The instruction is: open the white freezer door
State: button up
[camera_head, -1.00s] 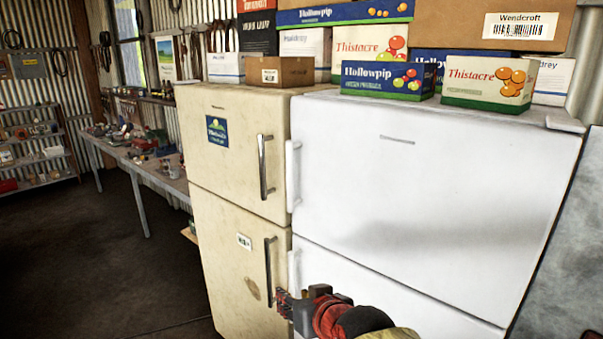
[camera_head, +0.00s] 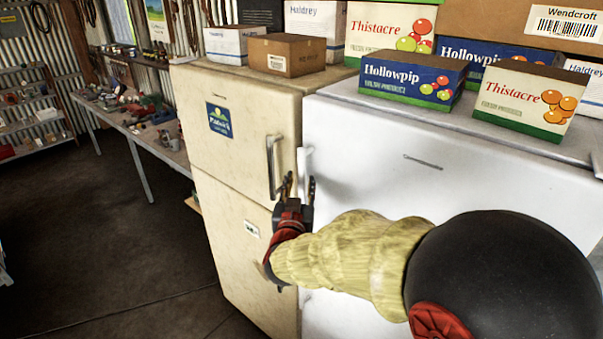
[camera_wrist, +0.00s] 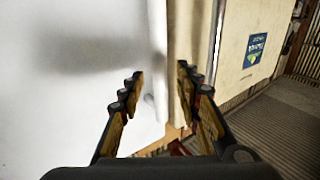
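The white freezer door (camera_head: 420,190) is the upper door of the white fridge and looks shut. Its white vertical handle (camera_head: 305,162) is at the door's left edge, beside the cream fridge. My gripper (camera_head: 299,182) is raised at the lower end of this handle, with its fingers apart. In the wrist view, the open fingers (camera_wrist: 160,76) stand on either side of the white handle (camera_wrist: 157,45) as seen in the picture. I cannot tell whether they touch it or how deep the handle sits between them. My arm hides part of the white door.
A cream fridge (camera_head: 235,105) stands close on the left, its metal handle (camera_head: 271,168) very near my gripper. Boxes, including a Hollowpip box (camera_head: 412,84), stand on top of the fridges. A cluttered workbench (camera_head: 130,118) is farther left. Open floor (camera_head: 90,230) lies at lower left.

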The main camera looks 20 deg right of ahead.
aim_at(301, 178)
jog(key=shift+x, duration=2)
jog(key=shift+c, duration=0.3)
jog(key=c, duration=0.7)
grip_shut()
